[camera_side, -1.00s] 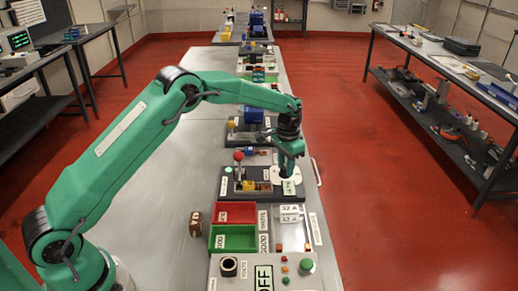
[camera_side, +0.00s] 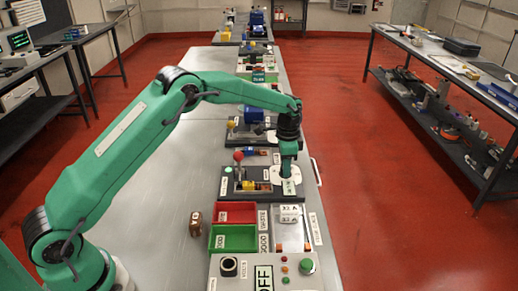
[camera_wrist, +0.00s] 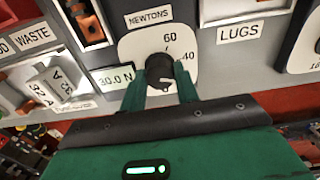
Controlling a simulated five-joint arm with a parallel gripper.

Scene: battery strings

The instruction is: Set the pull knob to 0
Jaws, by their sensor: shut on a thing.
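The pull knob is a black round knob (camera_wrist: 158,68) on a white dial plate (camera_wrist: 136,45) with 60 and 40 marked and a NEWTONS label (camera_wrist: 149,15) above. A small light mark shows on the knob's lower right. The display label (camera_wrist: 114,78) beside it reads 30.0 N. My gripper (camera_wrist: 161,88) has its two green fingers on either side of the knob and is shut on it. In the side view my gripper (camera_side: 289,174) points down at the white plate (camera_side: 276,171); it hides the knob there.
A yellow part (camera_side: 248,185) and a red-ball lever (camera_side: 238,156) stand left of the dial. Red (camera_side: 235,207) and green (camera_side: 233,238) bins, a white labelled block (camera_side: 289,213) and a grey OFF panel (camera_side: 237,284) lie nearer the camera. The bench's left side is mostly clear.

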